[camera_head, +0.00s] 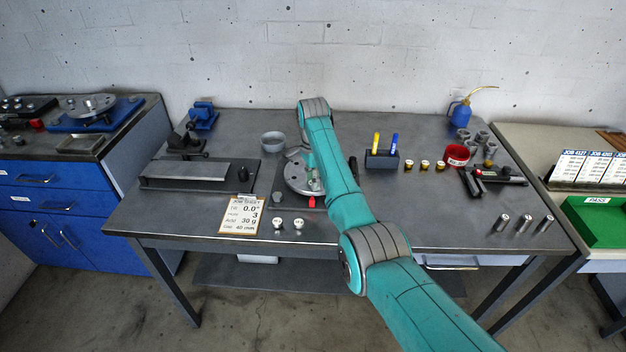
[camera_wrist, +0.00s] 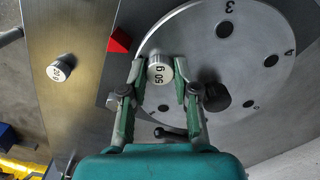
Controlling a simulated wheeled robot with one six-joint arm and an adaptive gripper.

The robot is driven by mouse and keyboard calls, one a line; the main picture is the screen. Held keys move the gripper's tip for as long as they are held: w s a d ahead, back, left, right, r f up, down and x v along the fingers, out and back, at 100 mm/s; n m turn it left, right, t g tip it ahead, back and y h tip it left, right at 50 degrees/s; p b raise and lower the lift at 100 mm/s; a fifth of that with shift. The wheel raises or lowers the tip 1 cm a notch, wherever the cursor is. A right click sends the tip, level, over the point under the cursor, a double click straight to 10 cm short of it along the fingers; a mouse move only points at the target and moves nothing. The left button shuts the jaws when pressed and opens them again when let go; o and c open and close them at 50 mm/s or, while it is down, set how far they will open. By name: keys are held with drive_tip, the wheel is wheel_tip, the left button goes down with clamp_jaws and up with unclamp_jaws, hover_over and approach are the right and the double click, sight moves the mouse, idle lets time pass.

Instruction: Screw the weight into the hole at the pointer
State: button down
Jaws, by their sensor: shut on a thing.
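The rotor disc (camera_wrist: 262,28) is a grey numbered plate with dark holes in the wrist view; it shows partly behind my arm in the head view (camera_head: 297,178). The red pointer (camera_wrist: 119,40) sits at the disc's rim, also visible in the head view (camera_head: 312,203). My gripper (camera_wrist: 160,78) is shut on a silver weight (camera_wrist: 159,66) whose top seems to read 50 g. The weight is over the disc near the rim, a little right of and below the pointer. The hole beneath it is hidden, and I cannot tell whether the weight is seated.
A loose weight (camera_wrist: 60,68) stands on the bench beside the rotor's base. The job sheet (camera_head: 242,215) lies at the front.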

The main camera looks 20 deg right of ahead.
drive_tip(key=shift+f+m, duration=0.1)
drive_tip(key=shift+m, duration=1.1)
drive_tip(key=c, duration=0.8)
unclamp_jaws()
drive_tip(key=shift+m, duration=0.3)
drive_tip(key=shift+c, duration=0.7)
drive_tip(key=shift+r, duration=3.1)
